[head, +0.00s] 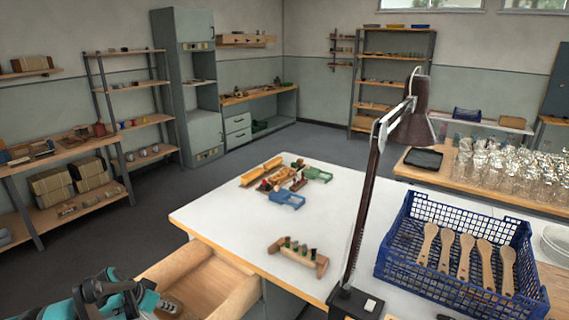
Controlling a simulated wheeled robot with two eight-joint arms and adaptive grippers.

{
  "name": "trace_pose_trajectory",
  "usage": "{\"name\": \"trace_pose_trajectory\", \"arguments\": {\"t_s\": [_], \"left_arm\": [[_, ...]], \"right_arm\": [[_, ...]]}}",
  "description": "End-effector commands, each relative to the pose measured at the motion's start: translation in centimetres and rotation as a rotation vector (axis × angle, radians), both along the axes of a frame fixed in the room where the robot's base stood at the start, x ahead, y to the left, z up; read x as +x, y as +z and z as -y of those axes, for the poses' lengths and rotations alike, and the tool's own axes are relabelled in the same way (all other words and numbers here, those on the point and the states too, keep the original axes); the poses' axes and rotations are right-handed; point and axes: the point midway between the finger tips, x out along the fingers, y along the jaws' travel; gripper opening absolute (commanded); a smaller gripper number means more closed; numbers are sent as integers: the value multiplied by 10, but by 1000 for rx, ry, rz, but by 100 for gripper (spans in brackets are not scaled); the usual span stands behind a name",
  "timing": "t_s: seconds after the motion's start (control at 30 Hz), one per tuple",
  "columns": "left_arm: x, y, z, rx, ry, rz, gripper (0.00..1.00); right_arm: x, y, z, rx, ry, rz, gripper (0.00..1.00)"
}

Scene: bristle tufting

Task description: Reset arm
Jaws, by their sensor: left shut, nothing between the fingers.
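My left gripper (128,291) is at the bottom left, a teal and dark shape cut off by the picture's lower edge. It is shut and empty, at the left side of an open wooden drawer (236,292) below the white table (225,215). A brownish thing (170,304) shows in the drawer close to the gripper; I cannot tell what it is. My right gripper is not in view.
On the table are a small wooden rack (298,256) with green-topped pieces, blue (287,199) and green (318,175) trays, and a tall desk lamp (366,205). A blue crate (405,272) with several wooden paddles (466,258) stands at right. Glass jars (500,170) crowd the bench behind.

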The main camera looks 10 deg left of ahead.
Motion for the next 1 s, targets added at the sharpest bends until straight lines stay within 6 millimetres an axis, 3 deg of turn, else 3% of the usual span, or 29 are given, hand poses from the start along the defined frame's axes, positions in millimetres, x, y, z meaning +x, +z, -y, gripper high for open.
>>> {"name": "trace_pose_trajectory", "arguments": {"t_s": [0.03,0.2,0.5,0.73,1.0], "left_arm": [[-1,18,30,9,8,-15,0],[-20,62,110,39,74,-44,0],[-90,100,223,80,174,-8,0],[-140,99,269,77,222,59,0],[-157,96,281,66,243,93,0]], "right_arm": [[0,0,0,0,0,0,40],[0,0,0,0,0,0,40],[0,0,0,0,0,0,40],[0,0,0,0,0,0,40],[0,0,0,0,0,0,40]]}}
